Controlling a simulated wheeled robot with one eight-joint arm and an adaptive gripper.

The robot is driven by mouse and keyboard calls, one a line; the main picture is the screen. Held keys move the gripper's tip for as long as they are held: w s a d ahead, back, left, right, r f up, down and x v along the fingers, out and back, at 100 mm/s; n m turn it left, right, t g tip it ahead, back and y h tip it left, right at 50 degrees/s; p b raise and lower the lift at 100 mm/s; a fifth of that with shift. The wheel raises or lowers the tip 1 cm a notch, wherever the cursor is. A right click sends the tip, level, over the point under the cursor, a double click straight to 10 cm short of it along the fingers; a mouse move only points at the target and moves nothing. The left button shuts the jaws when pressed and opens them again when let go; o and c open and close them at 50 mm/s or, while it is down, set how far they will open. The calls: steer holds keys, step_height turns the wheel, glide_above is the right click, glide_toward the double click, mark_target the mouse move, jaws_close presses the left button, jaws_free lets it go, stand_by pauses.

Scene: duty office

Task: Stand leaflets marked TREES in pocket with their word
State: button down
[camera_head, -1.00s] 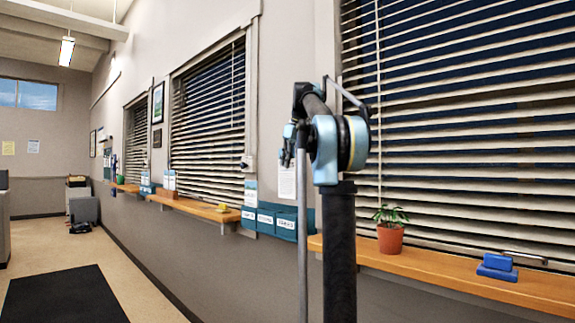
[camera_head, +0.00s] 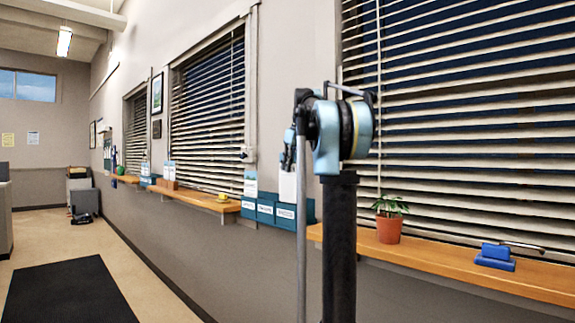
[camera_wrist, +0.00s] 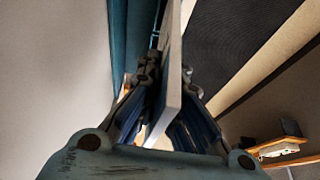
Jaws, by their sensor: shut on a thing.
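My gripper (camera_wrist: 168,76) is shut on a pale leaflet (camera_wrist: 174,82), seen edge-on between its fingers in the wrist view. In the head view my gripper (camera_head: 289,157) points down near the wall, and a white leaflet (camera_head: 288,187) shows below it. The leaflet's lower end is at the right-hand teal wall pocket (camera_head: 287,224); I cannot tell whether it is inside or in front. A middle pocket (camera_head: 265,220) and a left pocket (camera_head: 248,217) adjoin it. The left one has a leaflet (camera_head: 250,186) standing in it. The pocket labels and the leaflet's word are too small to read.
A wooden ledge (camera_head: 470,268) on the right bears a potted plant (camera_head: 389,228) and a blue hole punch (camera_head: 495,257). Another ledge (camera_head: 195,199) runs left of the pockets, with a yellow object (camera_head: 223,197) on it. The floor with a dark mat (camera_head: 70,290) is open.

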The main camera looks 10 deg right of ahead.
mark_target(288, 182)
steer(key=shift+f, duration=3.65)
steer(key=c, duration=1.7)
jaws_free()
steer(key=shift+r, duration=0.1)
steer(key=v, duration=1.1)
steer(key=shift+s+d+r, duration=0.1)
steer(key=shift+d+r, duration=0.05)
steer(key=shift+r, duration=0.1)
steer(key=s+f+m+h, duration=0.1)
steer(key=s+f+m, duration=0.1)
steer(key=s+f, duration=1.1)
steer(key=s+a+f+m+g, duration=0.1)
steer(key=s+f+m, duration=0.1)
steer(key=s+f, duration=1.2)
steer(key=s+a+f+m+h, duration=0.1)
steer(key=s+f+m, duration=0.2)
steer(key=s+f, duration=1.1)
step_height(288, 182, down, 9)
steer(key=shift+a+f+h, duration=0.1)
steer(key=shift+h, duration=0.2)
